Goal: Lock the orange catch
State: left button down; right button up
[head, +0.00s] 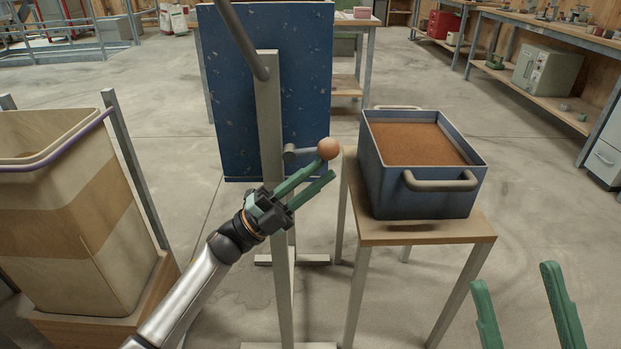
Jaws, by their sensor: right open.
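The orange catch shows as an orange-brown ball knob (328,148) on a short grey lever (297,152), beside a pale upright post (268,125) in front of a dark blue panel (303,85). My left gripper (327,170) reaches up from the lower left with its green fingers apart. Its fingertips are just below the knob, with the upper finger's tip close against it in the picture. I cannot tell if they touch. My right gripper (518,278) is open and empty at the lower right, well away from the knob.
A blue-grey bin of brown feed (423,190) stands on a wooden stand (430,232) right of the post. A large tan tub (65,215) stands at the left. Open concrete floor lies at the right.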

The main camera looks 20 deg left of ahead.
pick_arm(q)
jog(key=shift+d+r+p, duration=0.25)
jog(key=shift+r+p, duration=0.05)
jog(key=shift+r, duration=0.2)
jog(key=shift+d+r+p, duration=0.25)
jog(key=shift+r, duration=0.25)
pick_arm(e)
jog(key=shift+d+r, duration=0.1)
jog(key=shift+r, duration=0.8)
pick_arm(q)
jog(key=shift+w+d+f, duration=0.1)
jog(key=shift+w+d, duration=0.1)
jog(key=shift+d, duration=0.1)
pick_arm(e)
jog(key=shift+w+d+f+t+h, duration=0.1)
jog(key=shift+d+t+h, duration=0.2)
jog(key=shift+d+h, duration=0.15)
pick_arm(q)
jog(key=shift+a, duration=0.15)
pick_arm(e)
jog(key=shift+a, duration=0.15)
pick_arm(q)
jog(key=shift+f, duration=0.1)
pick_arm(e)
jog(key=shift+f, duration=0.1)
